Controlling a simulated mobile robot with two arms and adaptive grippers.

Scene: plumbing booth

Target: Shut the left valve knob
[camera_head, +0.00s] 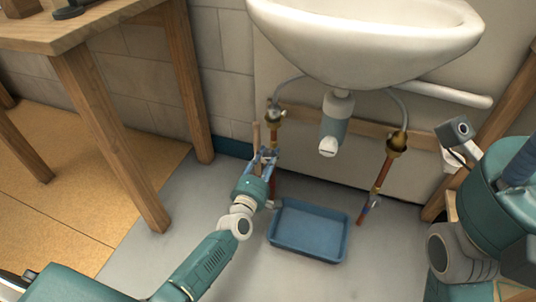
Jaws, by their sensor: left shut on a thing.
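The left pipe (274,132) runs down below the sink from a brass fitting (275,109). My left gripper (265,154) reaches in from the lower left and is shut at the lower part of this pipe, where the left valve knob is. The fingers hide most of the knob, so I cannot tell its angle. On the right pipe (381,176), a small blue valve handle (372,202) shows near the lower end. My right arm is at the right edge, but I cannot make out its gripper.
A white sink (365,40) with a drain trap (334,122) hangs above. A blue tray (309,229) lies on the grey floor below, close to my left wrist. A wooden table (75,27) stands at the left, with its leg (112,140) near my left arm.

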